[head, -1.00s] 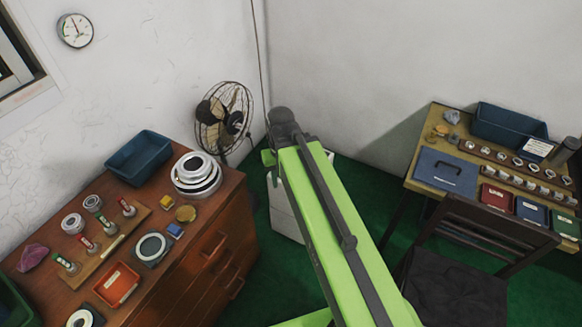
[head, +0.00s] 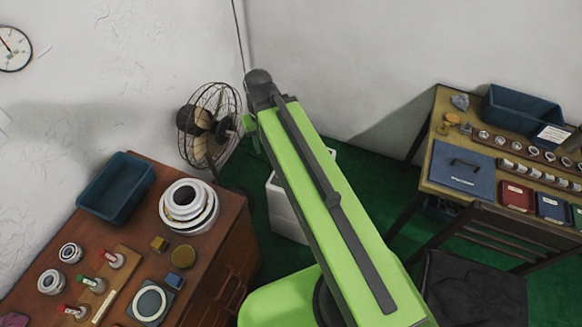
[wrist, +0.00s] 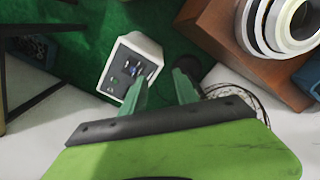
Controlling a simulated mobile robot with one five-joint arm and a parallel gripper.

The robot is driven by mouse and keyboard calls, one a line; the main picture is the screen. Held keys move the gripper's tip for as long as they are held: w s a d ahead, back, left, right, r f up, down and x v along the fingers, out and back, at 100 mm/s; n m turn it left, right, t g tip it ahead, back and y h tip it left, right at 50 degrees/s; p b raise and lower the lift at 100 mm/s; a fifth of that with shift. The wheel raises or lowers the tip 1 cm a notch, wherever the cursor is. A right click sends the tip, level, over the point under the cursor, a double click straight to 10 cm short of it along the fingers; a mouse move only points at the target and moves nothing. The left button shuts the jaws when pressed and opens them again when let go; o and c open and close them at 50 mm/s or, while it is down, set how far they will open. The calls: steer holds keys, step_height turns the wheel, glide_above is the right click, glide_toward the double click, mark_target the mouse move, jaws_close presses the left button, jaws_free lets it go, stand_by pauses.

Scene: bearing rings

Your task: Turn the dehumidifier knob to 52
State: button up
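The dehumidifier looks to be the white box (head: 285,217) on the green floor in the corner, partly hidden behind my arm in the head view. In the wrist view, the white box (wrist: 150,47) shows its dark top panel (wrist: 121,80) with small controls on it. The knob cannot be picked out clearly, and no number is readable. My gripper (wrist: 161,80) has its two green fingers apart with nothing between them. The left finger overlaps the panel's edge in the picture; contact cannot be told. The fingers are hidden in the head view.
A wooden cabinet (head: 215,240) with bearing rings (head: 188,205) and a blue tray (head: 115,190) stands left. A table (head: 440,125) and a dark chair (head: 475,270) stand right. Green floor is open between them.

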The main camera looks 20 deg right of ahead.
steer(key=shift+o, duration=1.5)
steer(key=w+d+f+b, duration=0.2)
steer(key=d+f+b, duration=0.1)
steer(key=f+b, duration=0.3)
steer(key=w+d+f+n+b, duration=0.1)
steer(key=w+d+f+b, duration=0.2)
steer(key=d+f+b, duration=0.1)
steer(key=shift+d+f+n+b, duration=0.25)
steer(key=shift+f+n+b, duration=0.05)
steer(key=shift+f+b, duration=0.6)
steer(key=w+d+f+n+b, duration=0.2)
steer(key=w+d+f+b, duration=0.1)
steer(key=d+f+b, duration=0.5)
steer(key=f+b, duration=1.1)
steer(key=a+f+b, duration=0.1)
steer(key=f+b, duration=0.4)
steer(key=shift+f+b, duration=0.4)
steer(key=shift+r, duration=0.1)
